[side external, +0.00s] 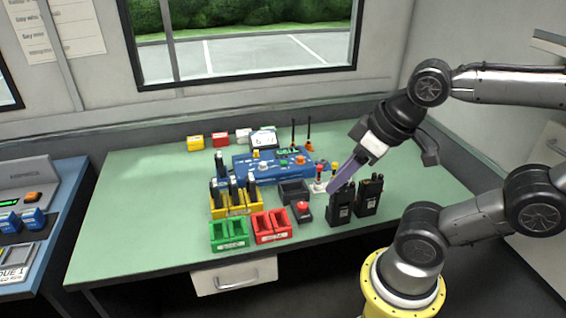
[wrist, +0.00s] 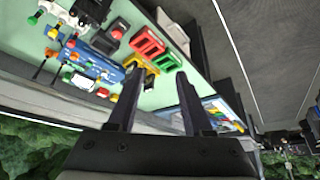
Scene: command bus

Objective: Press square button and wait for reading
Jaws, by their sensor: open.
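A blue device box (side external: 240,166) stands toward the back of the green table, with orange and pale round buttons on top. It also shows at the left of the wrist view (wrist: 108,76). A small black box with a red button (side external: 303,208) stands nearer the front edge, and its red button also shows in the wrist view (wrist: 117,34). I cannot tell which button is the square one. A tilted display (side external: 263,140) stands behind the blue box; its reading is too small to make out. My gripper (wrist: 158,75) is open and empty, above the table's right part, touching no button that I can see.
Two black radios (side external: 341,204) (side external: 368,195) stand below my gripper. A yellow rack (side external: 236,204), a green tray (side external: 229,234) and a red tray (side external: 270,228) sit at the front. A small white stand (side external: 319,187) with coloured knobs is close to my gripper. The table's left part is clear.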

